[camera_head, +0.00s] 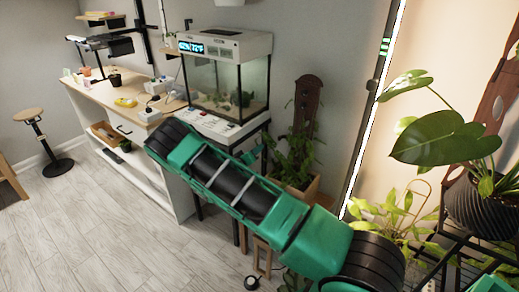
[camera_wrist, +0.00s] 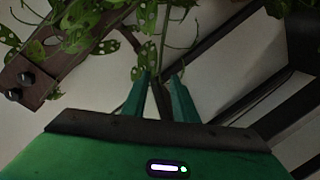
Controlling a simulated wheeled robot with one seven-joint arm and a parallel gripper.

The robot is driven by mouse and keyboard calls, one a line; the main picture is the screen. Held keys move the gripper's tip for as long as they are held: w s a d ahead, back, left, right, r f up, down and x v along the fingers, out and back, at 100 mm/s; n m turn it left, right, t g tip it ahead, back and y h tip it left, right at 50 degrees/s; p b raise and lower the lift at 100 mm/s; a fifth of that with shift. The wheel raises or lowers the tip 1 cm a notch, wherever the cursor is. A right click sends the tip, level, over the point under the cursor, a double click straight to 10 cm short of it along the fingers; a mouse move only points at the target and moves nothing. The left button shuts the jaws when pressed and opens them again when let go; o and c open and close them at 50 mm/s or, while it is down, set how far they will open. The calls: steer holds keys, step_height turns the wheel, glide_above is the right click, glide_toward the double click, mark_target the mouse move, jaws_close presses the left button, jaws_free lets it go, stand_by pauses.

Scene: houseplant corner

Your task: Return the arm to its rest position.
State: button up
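My green arm (camera_head: 235,190) stretches diagonally across the head view, from the white cabinet area down to the lower right. The gripper end does not show in that view. In the wrist view my gripper (camera_wrist: 163,74) shows two green fingers with a narrow gap between their tips. No held object can be made out between them. A dark strip shows behind the gap. Spotted green leaves (camera_wrist: 148,18) hang just beyond the fingertips; I cannot tell whether they touch.
A glass terrarium (camera_head: 228,75) stands behind the arm. A leafy plant in a wooden planter (camera_head: 300,185) is close beside the arm. A large-leaved plant in a black pot (camera_head: 480,205) stands at right. A stool (camera_head: 40,140) is at left. Open floor (camera_head: 110,240) lies at lower left.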

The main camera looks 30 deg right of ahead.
steer(key=shift+s+a, duration=0.3)
steer(key=shift+a, duration=0.2)
steer(key=s+d+r+m+g+y, duration=0.35)
steer(key=s+r, duration=0.35)
steer(key=s, duration=0.5)
steer(key=s+d+r+m+g+y, duration=0.3)
steer(key=s+d+r+g, duration=0.3)
steer(key=s, duration=0.5)
steer(key=s+a+r+n+y, duration=0.1)
steer(key=s+a, duration=0.4)
steer(key=s, duration=0.5)
steer(key=s+a+r+n+y, duration=0.1)
steer(key=s+a+r+y, duration=0.3)
steer(key=s, duration=0.6)
steer(key=s+a+r+n+y, duration=0.1)
steer(key=s+a+r+y, duration=0.1)
steer(key=s+a+r, duration=0.4)
steer(key=s+a+t, duration=0.1)
steer(key=s, duration=0.3)
steer(key=shift+y, duration=0.35)
steer(key=shift+w, duration=0.1)
